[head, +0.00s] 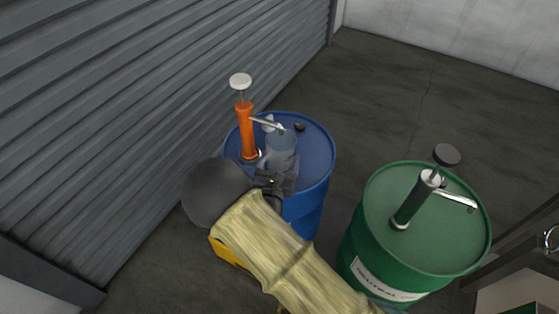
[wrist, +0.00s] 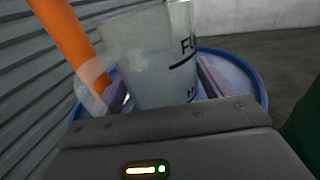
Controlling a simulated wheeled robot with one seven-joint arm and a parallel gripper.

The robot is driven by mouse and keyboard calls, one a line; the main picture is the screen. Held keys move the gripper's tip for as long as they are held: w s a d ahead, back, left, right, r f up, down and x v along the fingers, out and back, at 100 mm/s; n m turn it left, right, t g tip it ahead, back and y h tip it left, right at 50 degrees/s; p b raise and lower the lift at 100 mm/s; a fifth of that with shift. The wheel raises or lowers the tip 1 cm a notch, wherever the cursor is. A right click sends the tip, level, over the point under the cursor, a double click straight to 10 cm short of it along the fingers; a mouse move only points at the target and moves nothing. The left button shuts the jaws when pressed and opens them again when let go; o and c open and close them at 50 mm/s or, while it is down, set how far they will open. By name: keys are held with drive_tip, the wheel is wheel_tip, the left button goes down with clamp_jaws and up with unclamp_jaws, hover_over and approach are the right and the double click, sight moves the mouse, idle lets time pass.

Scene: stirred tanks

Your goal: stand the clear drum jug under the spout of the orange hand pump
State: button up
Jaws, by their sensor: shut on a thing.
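The clear drum jug (head: 281,147) is over the top of the blue drum (head: 316,150), beside the orange hand pump (head: 247,132). The pump's metal spout (head: 268,123) reaches right to the jug's upper part. My gripper (head: 275,180) is shut on the jug from the near side. In the wrist view the jug (wrist: 150,65) stands between the two fingers (wrist: 162,90), with dark markings on its right side. The orange pump (wrist: 68,35) is at its left there. Whether the jug's base touches the drum lid is hidden by my gripper.
A green drum (head: 385,235) with a dark green hand pump (head: 412,203) stands at the right. A grey ribbed shutter wall (head: 150,90) runs along the left. Open floor (head: 400,100) lies behind the drums.

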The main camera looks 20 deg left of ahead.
drive_tip(key=shift+f, duration=0.15)
drive_tip(key=o, duration=1)
drive_tip(key=v, duration=1.7)
drive_tip(key=shift+s, duration=0.2)
